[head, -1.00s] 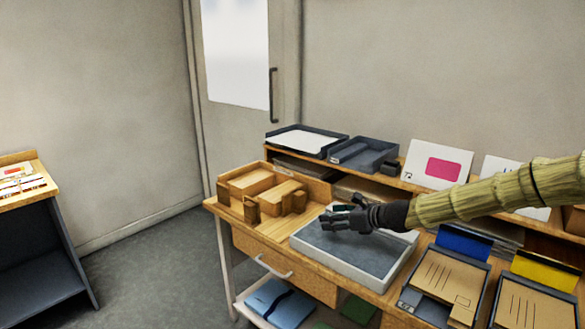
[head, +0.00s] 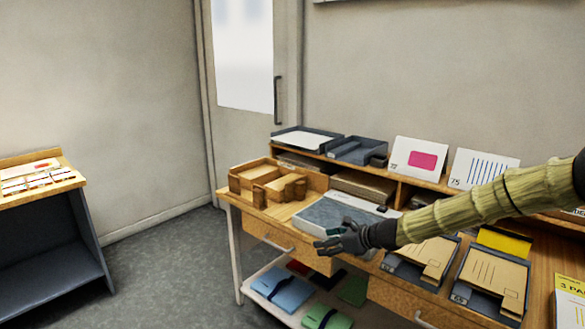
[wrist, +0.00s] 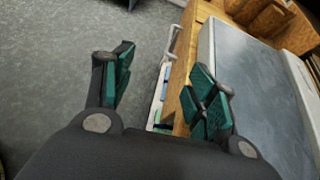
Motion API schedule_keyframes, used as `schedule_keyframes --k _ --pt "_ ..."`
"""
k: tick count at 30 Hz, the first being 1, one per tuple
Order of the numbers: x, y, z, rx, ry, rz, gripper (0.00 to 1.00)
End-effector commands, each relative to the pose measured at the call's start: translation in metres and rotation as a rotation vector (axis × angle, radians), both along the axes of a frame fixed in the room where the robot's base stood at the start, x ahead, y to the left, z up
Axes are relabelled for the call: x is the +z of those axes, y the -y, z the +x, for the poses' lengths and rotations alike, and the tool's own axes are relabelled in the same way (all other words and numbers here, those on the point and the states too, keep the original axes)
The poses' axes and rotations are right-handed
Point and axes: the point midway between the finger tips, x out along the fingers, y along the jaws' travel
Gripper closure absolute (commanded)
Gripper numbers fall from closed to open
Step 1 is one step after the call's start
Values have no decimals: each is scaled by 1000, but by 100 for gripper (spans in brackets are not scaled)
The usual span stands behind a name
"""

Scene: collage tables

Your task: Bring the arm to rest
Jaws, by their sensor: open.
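My arm reaches in from the right of the head view in a ribbed olive sleeve. My gripper (head: 328,243) is dark with green finger pads, and it is open and empty. In the head view it appears over the front edge of the wooden table (head: 262,222). In the wrist view my gripper (wrist: 160,88) has its two fingers wide apart, with grey floor and the table's edge between and beyond them. The grey-topped tray (head: 330,212) lies on the table behind my gripper, and also shows at the right of the wrist view (wrist: 262,90).
A wooden organizer (head: 262,178) stands at the table's left end. Card trays (head: 490,285) lie to the right, under or near my forearm. A lower shelf (head: 255,300) holds blue and green folders. Another table (head: 75,185) stands at far left, with open floor (head: 165,262) between.

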Motion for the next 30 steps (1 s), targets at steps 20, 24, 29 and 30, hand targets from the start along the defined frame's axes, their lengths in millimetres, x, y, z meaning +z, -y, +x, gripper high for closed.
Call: schedule_keyframes --k 20,24,29,30 --pt "-201 1 -195 474 -59 -612 43" --pt "-243 16 -263 668 -44 -778 43" --pt "-277 41 -347 928 2 -950 43" --pt "-282 48 -368 999 19 -989 43"
